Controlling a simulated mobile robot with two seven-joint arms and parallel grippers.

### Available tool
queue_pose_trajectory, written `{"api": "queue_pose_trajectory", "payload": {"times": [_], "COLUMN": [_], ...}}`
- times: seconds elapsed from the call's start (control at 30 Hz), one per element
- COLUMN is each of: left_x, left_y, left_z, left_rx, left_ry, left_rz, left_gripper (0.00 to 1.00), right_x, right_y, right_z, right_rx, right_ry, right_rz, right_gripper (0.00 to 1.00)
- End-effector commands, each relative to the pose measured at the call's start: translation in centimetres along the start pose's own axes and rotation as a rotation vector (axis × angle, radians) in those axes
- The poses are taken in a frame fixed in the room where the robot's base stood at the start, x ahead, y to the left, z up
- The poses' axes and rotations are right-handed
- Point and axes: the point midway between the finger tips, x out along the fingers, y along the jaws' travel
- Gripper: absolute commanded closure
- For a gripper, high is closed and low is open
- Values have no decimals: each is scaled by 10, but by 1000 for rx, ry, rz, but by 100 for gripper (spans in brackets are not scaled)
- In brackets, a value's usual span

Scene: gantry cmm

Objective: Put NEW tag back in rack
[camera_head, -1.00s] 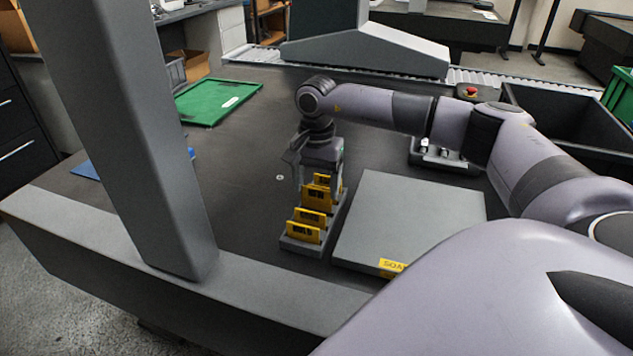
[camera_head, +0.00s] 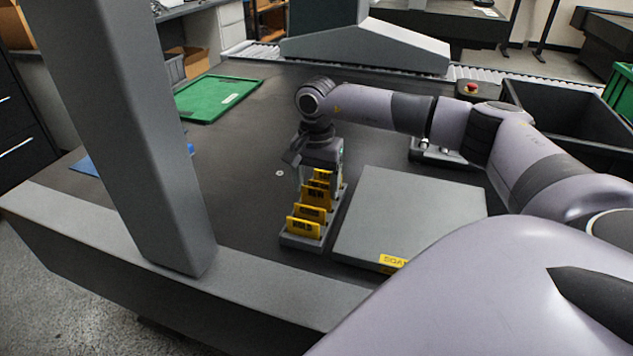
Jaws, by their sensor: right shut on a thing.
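A grey rack (camera_head: 299,243) on the dark table holds several yellow tags in a row, front to back. A front tag (camera_head: 303,227) and a tag behind it (camera_head: 311,212) stand in its near part. Another yellow tag (camera_head: 316,194) is farther back. My right gripper (camera_head: 318,170) points down over the rack's far end, shut on the farthest yellow tag (camera_head: 321,175). The gripper partly hides that tag, and I cannot tell whether its lower edge is in a slot. The lettering is too small to read. My left gripper is not in view.
A grey plate (camera_head: 415,215) with a yellow label lies right of the rack. A green tray (camera_head: 218,98) lies at the back left. A grey upright column (camera_head: 140,140) stands at the left. A black bin (camera_head: 560,115) is at the right. The table left of the rack is mostly clear.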

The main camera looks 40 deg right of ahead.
Motion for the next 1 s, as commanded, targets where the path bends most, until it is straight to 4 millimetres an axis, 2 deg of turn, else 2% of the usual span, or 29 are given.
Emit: {"api": "queue_pose_trajectory", "payload": {"times": [0.5,0.87,0.9,0.93,0.97,1.0], "left_x": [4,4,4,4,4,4], "left_y": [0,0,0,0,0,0], "left_z": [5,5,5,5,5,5], "left_rx": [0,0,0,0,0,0], "left_ry": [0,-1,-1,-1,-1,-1], "left_rz": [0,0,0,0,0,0], "left_gripper": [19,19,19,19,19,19], "right_x": [12,12,12,12,12,12], "right_y": [0,0,0,0,0,0], "right_z": [0,0,0,0,0,0], "right_rx": [0,0,0,0,0,0], "right_ry": [0,0,0,0,0,0], "right_rz": [0,0,0,0,0,0], "right_gripper": [55,55,14,4,0,0]}}
